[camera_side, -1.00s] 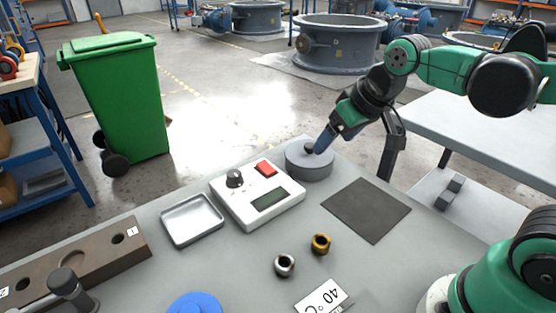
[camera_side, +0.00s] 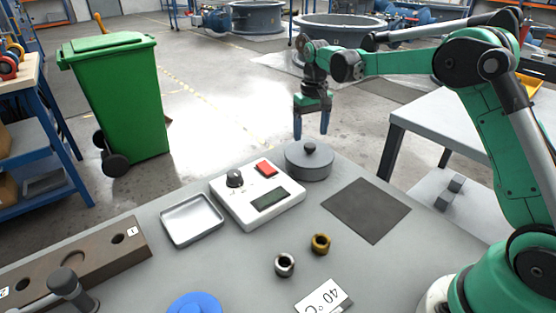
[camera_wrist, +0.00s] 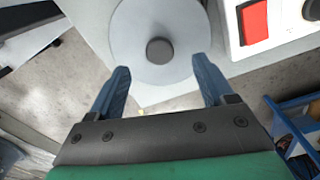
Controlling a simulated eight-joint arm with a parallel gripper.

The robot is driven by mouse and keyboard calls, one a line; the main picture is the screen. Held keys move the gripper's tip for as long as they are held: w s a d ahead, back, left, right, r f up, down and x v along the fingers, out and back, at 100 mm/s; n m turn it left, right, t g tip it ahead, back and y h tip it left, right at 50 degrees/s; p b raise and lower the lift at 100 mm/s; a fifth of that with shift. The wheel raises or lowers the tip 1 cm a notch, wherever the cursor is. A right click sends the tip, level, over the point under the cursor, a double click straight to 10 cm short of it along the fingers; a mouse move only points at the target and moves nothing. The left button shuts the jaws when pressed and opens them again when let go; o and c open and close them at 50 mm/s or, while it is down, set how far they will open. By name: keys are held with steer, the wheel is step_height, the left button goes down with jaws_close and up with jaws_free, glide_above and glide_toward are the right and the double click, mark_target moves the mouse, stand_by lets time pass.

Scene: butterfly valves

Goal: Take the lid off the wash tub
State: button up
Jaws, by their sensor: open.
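The wash tub (camera_side: 309,173) is a round grey tub at the far edge of the table, behind the white control box. Its grey lid (camera_side: 291,153) sits on top, with a dark knob (camera_side: 310,148) in the middle. In the wrist view the lid (camera_wrist: 130,30) is a pale disc and its knob (camera_wrist: 159,50) lies just beyond the fingertips, between their lines. My gripper (camera_side: 311,136) points down with blue fingers apart and empty, above the lid in the side view. In the wrist view my gripper (camera_wrist: 162,72) is also open, with nothing between the fingers.
The white control box (camera_side: 257,196) with a red button and black dial stands close to the tub. A dark square mat (camera_side: 367,210) lies bare to the right. A metal tray (camera_side: 192,219), a steel nut (camera_side: 284,264) and a brass nut (camera_side: 320,243) lie nearer.

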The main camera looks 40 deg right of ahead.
mark_target(310, 144)
steer(key=shift+f, duration=2)
jaws_close()
